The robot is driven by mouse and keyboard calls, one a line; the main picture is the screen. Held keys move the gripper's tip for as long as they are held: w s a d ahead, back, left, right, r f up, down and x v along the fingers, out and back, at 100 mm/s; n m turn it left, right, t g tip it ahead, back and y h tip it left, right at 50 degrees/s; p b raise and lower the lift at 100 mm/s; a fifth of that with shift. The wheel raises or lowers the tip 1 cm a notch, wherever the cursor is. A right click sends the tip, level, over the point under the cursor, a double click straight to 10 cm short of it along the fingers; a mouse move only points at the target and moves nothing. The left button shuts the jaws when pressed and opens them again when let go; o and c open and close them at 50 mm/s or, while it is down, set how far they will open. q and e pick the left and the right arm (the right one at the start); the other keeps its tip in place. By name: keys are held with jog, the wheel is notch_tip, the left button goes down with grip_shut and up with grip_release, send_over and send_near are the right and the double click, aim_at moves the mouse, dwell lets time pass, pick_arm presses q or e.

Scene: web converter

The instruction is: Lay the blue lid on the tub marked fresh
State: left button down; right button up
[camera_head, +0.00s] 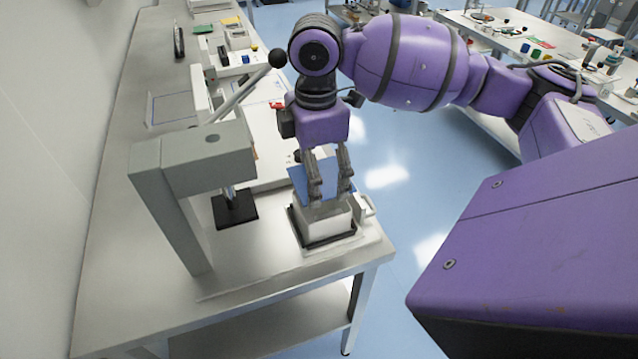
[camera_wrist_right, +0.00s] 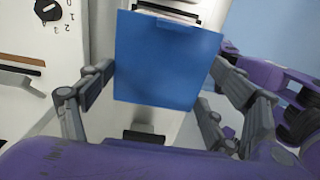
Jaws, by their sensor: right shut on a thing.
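My right gripper (camera_head: 331,192) points down above the near right corner of the bench. It is shut on the flat, square blue lid (camera_head: 328,178). In the right wrist view the lid (camera_wrist_right: 168,62) fills the space between the fingers. A white tub (camera_head: 325,222) stands just below the gripper, in a dark-rimmed holder. The lid looks tilted and near the tub's top; I cannot tell whether they touch. No marking on the tub is readable. My left gripper is not in view.
A grey lever press (camera_head: 190,155) stands left of the tub, with a black knob (camera_head: 277,58) on its lever and a black plate (camera_head: 235,212) under it. The bench (camera_head: 260,262) is bare in front. Small items lie at its far end.

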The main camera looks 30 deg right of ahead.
notch_tip(320, 180, down, 3)
jog(key=shift+s+f, duration=0.1)
jog(key=shift+f, duration=0.7)
jog(key=o, duration=1)
notch_tip(320, 180, up, 13)
jog(key=shift+f+p, duration=0.15)
jog(key=shift+p, duration=0.15)
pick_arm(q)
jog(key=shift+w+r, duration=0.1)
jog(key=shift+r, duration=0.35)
pick_arm(e)
jog(key=shift+r, duration=0.25)
